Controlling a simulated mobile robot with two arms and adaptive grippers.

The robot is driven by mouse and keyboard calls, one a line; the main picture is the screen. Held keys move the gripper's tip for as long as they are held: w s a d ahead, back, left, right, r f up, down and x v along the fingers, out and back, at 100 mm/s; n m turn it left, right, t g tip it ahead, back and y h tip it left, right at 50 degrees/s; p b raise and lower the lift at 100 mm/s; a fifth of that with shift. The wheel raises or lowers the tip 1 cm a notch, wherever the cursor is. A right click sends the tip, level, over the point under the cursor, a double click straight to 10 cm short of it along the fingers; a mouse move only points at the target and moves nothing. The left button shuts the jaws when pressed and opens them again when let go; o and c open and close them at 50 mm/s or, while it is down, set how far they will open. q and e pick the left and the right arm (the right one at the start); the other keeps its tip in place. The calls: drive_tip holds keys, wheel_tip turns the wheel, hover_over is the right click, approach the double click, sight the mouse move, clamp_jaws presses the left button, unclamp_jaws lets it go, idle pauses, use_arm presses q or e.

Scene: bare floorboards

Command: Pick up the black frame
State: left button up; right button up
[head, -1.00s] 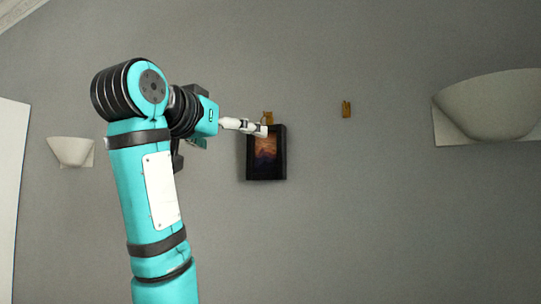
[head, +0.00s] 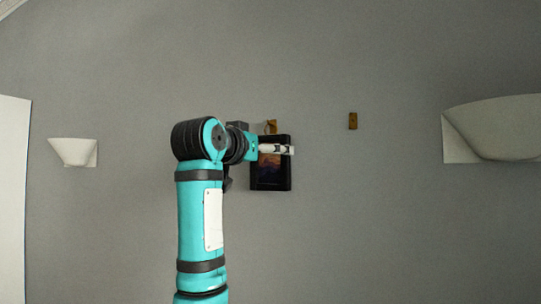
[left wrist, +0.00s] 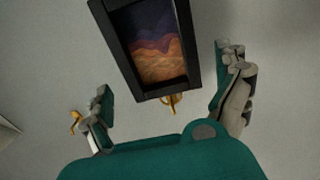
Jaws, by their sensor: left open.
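The black frame (head: 271,174), with a purple and orange picture inside, hangs on the grey wall just below a small brass hook (head: 270,127). My left gripper (head: 287,149) is in front of the frame's upper part in the head view and covers some of it. In the left wrist view the frame (left wrist: 158,50) appears at the top, tilted, with the hook (left wrist: 173,104) below its lower edge. My left gripper's fingers (left wrist: 163,68) are spread wide there, one on each side of the frame, with nothing held. My right gripper is not in view.
A second brass hook (head: 352,120) is on the wall to the right, empty. White wall sconces stick out at the left (head: 73,152) and right (head: 500,130). A white panel (head: 12,200) stands at the far left edge. The wall around the frame is otherwise bare.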

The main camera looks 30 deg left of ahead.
sight(268, 184)
use_arm(q)
drive_tip(key=w+p, duration=0.2)
drive_tip(key=w, duration=0.1)
drive_tip(key=shift+w+a+r, duration=0.1)
drive_tip(key=shift+w+r, duration=0.05)
drive_tip(key=shift+w, duration=0.4)
drive_tip(key=shift+s, duration=0.1)
drive_tip(key=c, duration=1)
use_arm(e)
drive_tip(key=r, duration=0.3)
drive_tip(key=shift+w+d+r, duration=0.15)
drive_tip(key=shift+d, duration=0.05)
